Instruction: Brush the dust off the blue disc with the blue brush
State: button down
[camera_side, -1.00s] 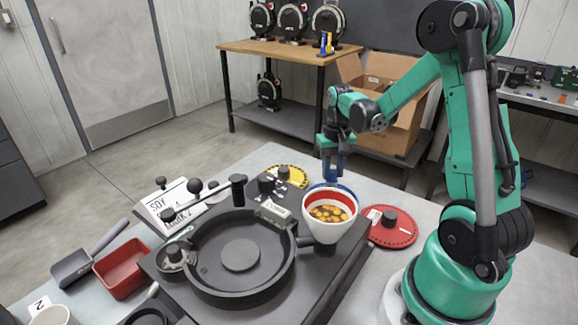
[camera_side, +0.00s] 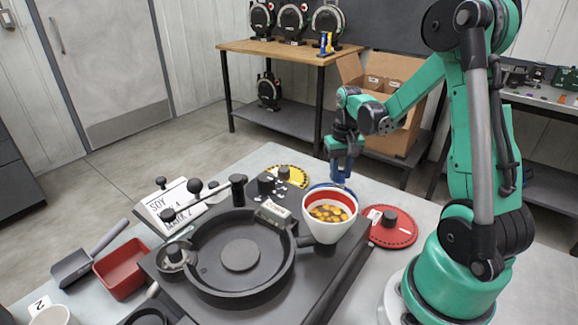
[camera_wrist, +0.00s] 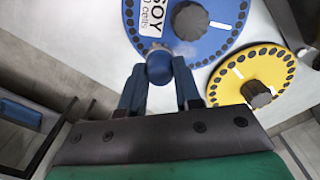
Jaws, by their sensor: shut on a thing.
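The blue disc (camera_wrist: 216,36) lies flat with a ring of dark holes, a dark knob and a white SOY label. In the side view the white seed hopper hides most of it, and a blue edge (camera_side: 314,187) shows behind. A pale grey dusty patch shows on the disc in the wrist view, close to the brush. My gripper (camera_side: 343,168) is shut on the blue brush (camera_wrist: 159,66), whose rounded blue top sits between the fingers. The brush is over the disc's near edge.
The yellow disc (camera_wrist: 236,88) lies beside the blue one, and the red disc (camera_side: 402,232) lies right of the hopper. The white hopper (camera_side: 322,229) with a red inner band and seeds stands in front. The black seed meter (camera_side: 206,297), red tray (camera_side: 121,270) and scoop (camera_side: 72,267) are left.

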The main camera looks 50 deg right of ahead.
jog(key=shift+s+r, duration=0.1)
jog(key=shift+r, duration=4.05)
jog(key=shift+f, duration=0.2)
jog(key=shift+f, duration=3.3)
jog(key=shift+w+a+f, duration=0.2)
jog(key=shift+w+f, duration=0.2)
jog(key=shift+f, duration=0.05)
jog(key=shift+w+a+f, duration=0.2)
jog(key=shift+w+a, duration=0.2)
jog(key=shift+w, duration=0.25)
jog(key=shift+w+a, duration=0.4)
jog(key=shift+w, duration=0.25)
jog(key=shift+w+a, duration=0.35)
jog(key=shift+w, duration=0.3)
jog(key=shift+s+d, duration=0.45)
jog(key=shift+s, duration=0.35)
jog(key=shift+s+d, duration=0.5)
jog(key=shift+s, duration=0.3)
jog(key=shift+s+d, duration=0.45)
jog(key=shift+s, duration=0.35)
jog(key=shift+r, duration=4.05)
